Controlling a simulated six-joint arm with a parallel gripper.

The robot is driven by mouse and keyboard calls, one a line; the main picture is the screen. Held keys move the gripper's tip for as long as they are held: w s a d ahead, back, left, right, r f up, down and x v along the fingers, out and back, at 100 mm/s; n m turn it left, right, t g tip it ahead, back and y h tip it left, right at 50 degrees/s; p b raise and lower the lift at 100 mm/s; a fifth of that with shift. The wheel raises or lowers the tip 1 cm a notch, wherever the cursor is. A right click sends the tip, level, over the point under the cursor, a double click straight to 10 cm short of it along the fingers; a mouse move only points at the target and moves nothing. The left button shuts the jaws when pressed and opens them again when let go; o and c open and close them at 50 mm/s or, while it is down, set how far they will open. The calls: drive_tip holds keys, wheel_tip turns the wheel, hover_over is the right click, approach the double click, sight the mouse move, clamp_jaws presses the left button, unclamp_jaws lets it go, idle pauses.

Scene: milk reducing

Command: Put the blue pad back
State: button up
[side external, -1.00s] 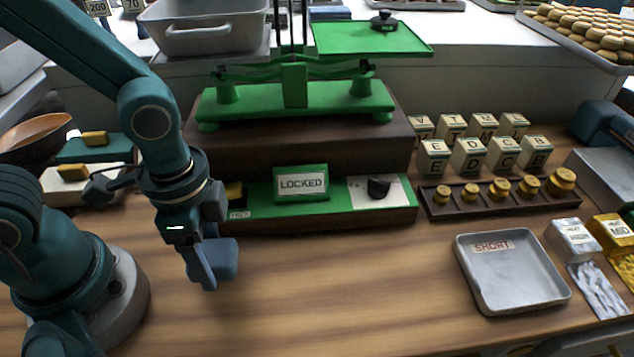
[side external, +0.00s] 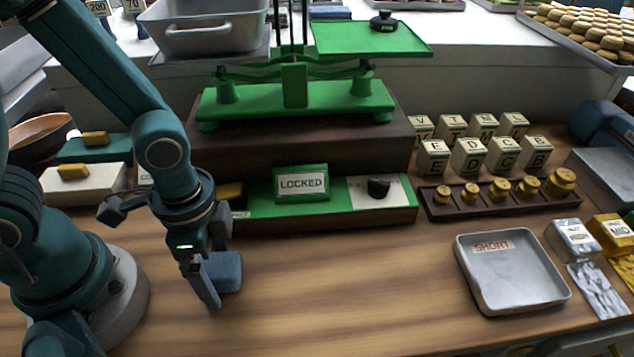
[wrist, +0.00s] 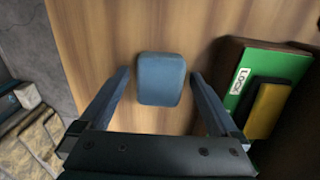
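The blue pad (side external: 228,272) is a small rounded block at the wooden counter, in front of the green scale's base. In the wrist view the pad (wrist: 161,79) lies between my fingertips, with a gap on both sides. My gripper (side external: 214,290) points down around it; in the wrist view my gripper (wrist: 160,76) is open. One finger partly covers the pad in the side view. I cannot tell exactly how the pad's underside rests on the counter.
The green scale (side external: 295,100) with a LOCKED sign (side external: 301,184) stands behind. A metal SHORT tray (side external: 512,275), lettered blocks (side external: 468,155) and a rack of brass weights (side external: 500,192) are to the right. The counter between my gripper and the tray is clear.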

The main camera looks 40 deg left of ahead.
sight(214, 265)
drive_tip(key=shift+r, duration=0.1)
drive_tip(key=shift+w+r, duration=0.15)
drive_tip(key=shift+r, duration=0.5)
wheel_tip(214, 265, up, 11)
drive_tip(key=w+a+r+n+t, duration=0.1)
drive_tip(key=a+r+n+t, duration=0.2)
drive_tip(key=n, duration=0.6)
drive_tip(key=shift+a+t, duration=1.3)
drive_tip(key=shift+a, duration=0.1)
